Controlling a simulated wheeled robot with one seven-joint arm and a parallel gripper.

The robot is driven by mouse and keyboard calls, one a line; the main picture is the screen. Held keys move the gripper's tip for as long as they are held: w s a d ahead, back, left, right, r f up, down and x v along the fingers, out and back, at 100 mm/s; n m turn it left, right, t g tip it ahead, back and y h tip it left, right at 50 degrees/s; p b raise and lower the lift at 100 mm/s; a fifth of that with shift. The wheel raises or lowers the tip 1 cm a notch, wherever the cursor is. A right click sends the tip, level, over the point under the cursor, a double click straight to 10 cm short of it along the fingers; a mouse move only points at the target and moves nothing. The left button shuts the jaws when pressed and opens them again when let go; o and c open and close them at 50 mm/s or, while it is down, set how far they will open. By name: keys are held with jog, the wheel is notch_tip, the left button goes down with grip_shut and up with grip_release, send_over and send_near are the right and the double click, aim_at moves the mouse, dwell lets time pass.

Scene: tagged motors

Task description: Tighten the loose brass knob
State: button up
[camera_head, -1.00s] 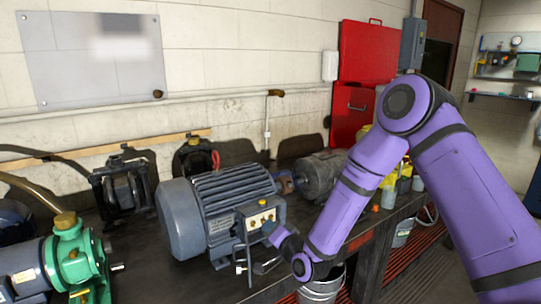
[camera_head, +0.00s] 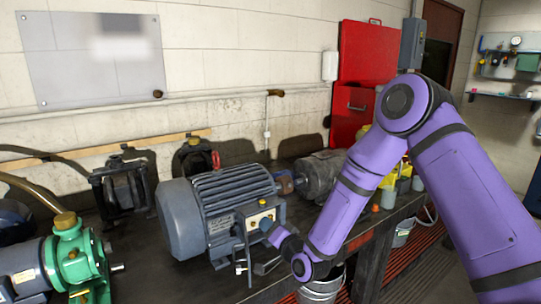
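The grey-blue electric motor (camera_head: 185,228) stands on the dark bench, with a terminal box on its right front side. A second brass knob, seen on the panel before, is now hidden behind the end of my purple arm. My gripper (camera_head: 242,252) is at the front of the terminal box.
A green pump (camera_head: 75,258) stands at the left front of the bench. A dark grey motor (camera_head: 318,176) lies behind and right of the blue one. Buckets (camera_head: 322,285) sit below the bench edge. A red cabinet (camera_head: 352,110) stands at the back.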

jog(key=n, duration=1)
jog(key=shift+n, duration=0.3)
grip_shut()
jog(key=m, duration=1.1)
jog(key=c, duration=0.6)
grip_release()
